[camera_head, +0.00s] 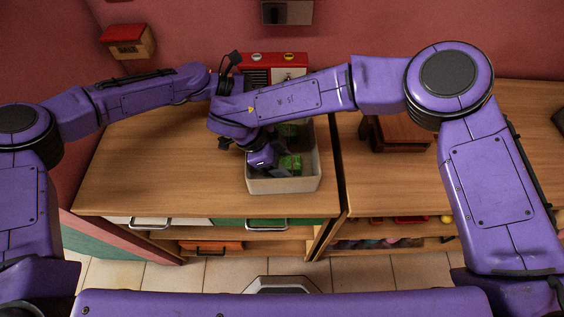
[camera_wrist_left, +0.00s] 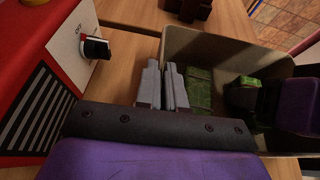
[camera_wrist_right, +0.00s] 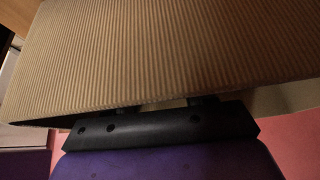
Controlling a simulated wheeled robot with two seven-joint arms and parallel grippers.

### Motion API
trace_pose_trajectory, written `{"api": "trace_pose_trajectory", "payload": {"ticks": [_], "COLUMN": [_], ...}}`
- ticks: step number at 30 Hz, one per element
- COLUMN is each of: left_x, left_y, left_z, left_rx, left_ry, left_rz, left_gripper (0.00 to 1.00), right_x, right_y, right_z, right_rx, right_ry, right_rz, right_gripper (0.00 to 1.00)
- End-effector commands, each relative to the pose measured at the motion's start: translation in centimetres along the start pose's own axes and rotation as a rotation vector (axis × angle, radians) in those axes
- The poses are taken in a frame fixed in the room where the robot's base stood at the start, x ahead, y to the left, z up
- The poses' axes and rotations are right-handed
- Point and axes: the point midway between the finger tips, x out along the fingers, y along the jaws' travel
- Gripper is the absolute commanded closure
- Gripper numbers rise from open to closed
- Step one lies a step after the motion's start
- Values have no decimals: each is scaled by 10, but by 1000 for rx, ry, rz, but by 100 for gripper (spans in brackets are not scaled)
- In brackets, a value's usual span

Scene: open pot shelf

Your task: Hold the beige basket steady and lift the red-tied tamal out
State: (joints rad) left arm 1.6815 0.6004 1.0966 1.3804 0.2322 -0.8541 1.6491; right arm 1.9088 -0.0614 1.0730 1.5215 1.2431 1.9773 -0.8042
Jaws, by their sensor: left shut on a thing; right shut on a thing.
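The beige basket (camera_head: 285,186) stands on the wooden counter with green-wrapped tamales (camera_head: 291,163) inside. In the left wrist view, my left gripper (camera_wrist_left: 168,86) is shut on the rim of the basket wall (camera_wrist_left: 215,45), its fingers either side. Its fingers are hidden in the head view behind my right arm. My right gripper (camera_head: 270,167) reaches down inside the basket, shut on a green tamal (camera_wrist_left: 245,83) at its fingertips. No red tie is visible. Another green tamal (camera_wrist_left: 199,88) lies beside the left fingers. In the right wrist view, the ribbed basket wall (camera_wrist_right: 160,55) hides the fingertips.
A red stove-like box (camera_head: 275,62) with knobs stands behind the basket, close to my left gripper. A brown wooden object (camera_head: 400,132) is on the counter to the right, past a gap. The counter left of the basket is clear.

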Motion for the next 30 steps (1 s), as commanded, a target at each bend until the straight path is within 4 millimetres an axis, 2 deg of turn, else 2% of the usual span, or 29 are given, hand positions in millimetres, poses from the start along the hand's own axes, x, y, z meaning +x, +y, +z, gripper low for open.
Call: {"api": "trace_pose_trajectory", "payload": {"ticks": [12,16,23,24,26,27,30], "left_x": [0,0,0,0,0,0,0], "left_y": [0,0,0,0,0,0,0], "left_z": [0,0,1,1,0,0,0], "left_rx": [0,0,0,0,0,0,0], "left_ry": [-1,-1,-1,-1,-1,-1,0], "left_rz": [0,0,0,0,0,0,0], "left_gripper": [100,100,100,85,66,62,62], "right_x": [-75,-86,-88,-88,-87,-87,-87], "right_y": [-1,0,0,0,0,0,0], "right_z": [-43,-49,-50,-50,-50,-50,-50], "right_rx": [3,1,0,0,0,0,0], "right_ry": [-2,-1,-1,-1,-1,-1,-1], "right_rz": [-4,-2,0,0,0,0,-1], "right_gripper": [81,81,81,81,81,81,81]}}
